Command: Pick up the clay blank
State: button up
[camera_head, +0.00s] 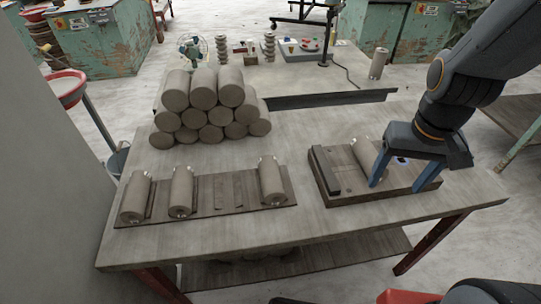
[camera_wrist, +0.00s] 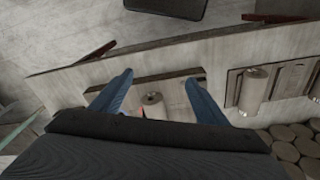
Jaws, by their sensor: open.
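A grey-brown clay blank (camera_head: 362,150), a short cylinder, sits on a wooden fixture (camera_head: 335,197) at the right of the table. My gripper (camera_head: 396,185) is over this fixture with its two blue fingers spread wide and nothing held. In the head view its left finger partly covers the blank. In the wrist view the blank (camera_wrist: 153,101) shows between the two fingers (camera_wrist: 158,76), apart from both. Whether the fingertips are level with it cannot be told.
Several similar cylinders lie on a wooden rack (camera_head: 225,206) at the front left, with empty places between. A stack of cylinders (camera_head: 205,115) stands behind it. Another cylinder (camera_head: 378,63) stands upright at the back right. The tabletop between rack and fixture is clear.

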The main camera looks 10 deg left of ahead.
aim_at(134, 207)
jog(key=u, duration=2.15)
jog(key=k, duration=0.45)
jog(key=z, duration=0.7)
jog(key=i, duration=0.75)
jog(key=u, duration=2.05)
